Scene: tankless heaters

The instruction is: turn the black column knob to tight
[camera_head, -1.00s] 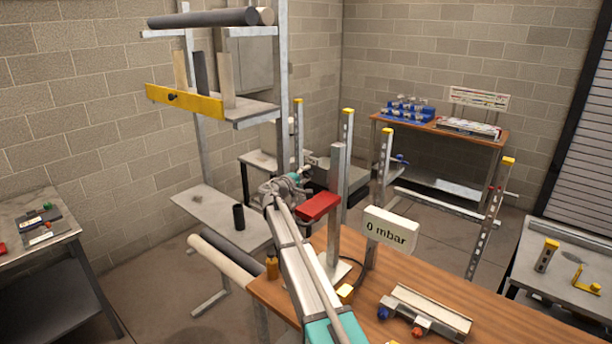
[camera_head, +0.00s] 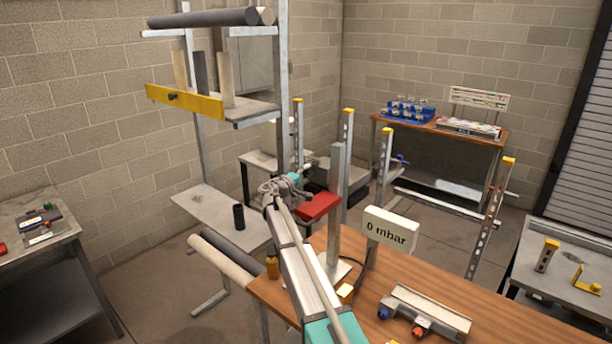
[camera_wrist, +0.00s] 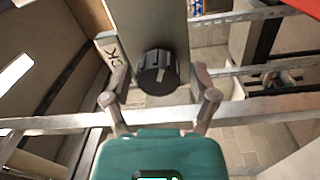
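The black knob (camera_wrist: 157,73) sits on the face of a grey column (camera_wrist: 150,22) in the wrist view. It is round and ribbed, with a pale pointer line across its front. My gripper (camera_wrist: 159,80) is open, with one finger to the left of the knob and one to the right. Gaps show between the fingers and the knob. In the head view my gripper (camera_head: 292,183) is at the far end of my arm, left of a red box and an upright grey post (camera_head: 338,190). The knob is not visible there.
A pale tag with dark letters (camera_wrist: 112,50) is left of the column. In the head view, the red box (camera_head: 317,206) is close to my wrist. A "0 mbar" display (camera_head: 391,230) and a grey unit with blue and red knobs (camera_head: 425,312) are at the wooden bench.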

